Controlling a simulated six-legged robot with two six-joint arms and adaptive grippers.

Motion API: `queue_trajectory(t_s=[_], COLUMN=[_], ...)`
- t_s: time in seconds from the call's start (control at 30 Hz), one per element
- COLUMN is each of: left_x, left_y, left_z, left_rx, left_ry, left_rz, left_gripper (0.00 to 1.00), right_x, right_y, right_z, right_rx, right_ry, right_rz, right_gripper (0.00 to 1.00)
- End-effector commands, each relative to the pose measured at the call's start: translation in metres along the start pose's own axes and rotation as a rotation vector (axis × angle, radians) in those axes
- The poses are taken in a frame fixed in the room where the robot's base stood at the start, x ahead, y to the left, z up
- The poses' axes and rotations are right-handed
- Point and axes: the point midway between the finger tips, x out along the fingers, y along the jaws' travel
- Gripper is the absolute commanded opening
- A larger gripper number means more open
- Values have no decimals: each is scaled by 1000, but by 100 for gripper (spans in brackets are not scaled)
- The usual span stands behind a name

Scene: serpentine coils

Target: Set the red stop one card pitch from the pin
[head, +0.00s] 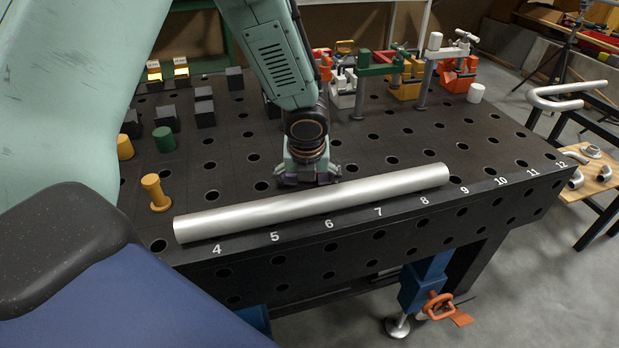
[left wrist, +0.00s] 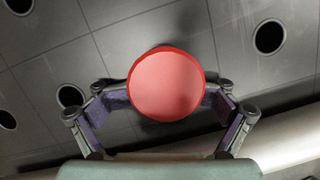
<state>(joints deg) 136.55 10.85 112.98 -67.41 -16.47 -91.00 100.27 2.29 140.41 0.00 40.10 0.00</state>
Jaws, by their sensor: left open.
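The red stop (left wrist: 167,84) shows in the left wrist view as a round red top between the two fingers of my left gripper (head: 307,178). The fingers are open on either side of it; whether they touch it cannot be told. In the head view the gripper is low over the black table, just behind a silver tube, and hides the stop. A yellow pin (head: 156,192) with a wider head stands upright near the tube's left end; I cannot tell whether it is the task's pin. No card can be made out. My right gripper is not in view.
The silver tube (head: 310,203) lies along the numbered front edge of the perforated table (head: 500,150). Green (head: 163,139) and orange (head: 124,147) cylinders and several black blocks (head: 204,113) stand at the left. Clamps (head: 405,75) stand at the back.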

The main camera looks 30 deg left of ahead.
Motion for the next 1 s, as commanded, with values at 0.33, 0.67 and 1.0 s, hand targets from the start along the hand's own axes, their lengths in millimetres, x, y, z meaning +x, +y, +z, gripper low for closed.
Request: queue_trajectory(t_s=[0.33, 0.67, 1.0], left_x=[2, 1, -10], left_y=[1, 0, 0], left_z=[0, 1, 2], left_rx=[3, 3, 2], left_ry=[4, 0, -3], left_rz=[8, 6, 4], left_gripper=[67, 67, 67], right_x=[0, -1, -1], right_y=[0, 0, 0], right_z=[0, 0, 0], right_rx=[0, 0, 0], right_ry=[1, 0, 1], right_rz=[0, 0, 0], right_gripper=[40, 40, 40])
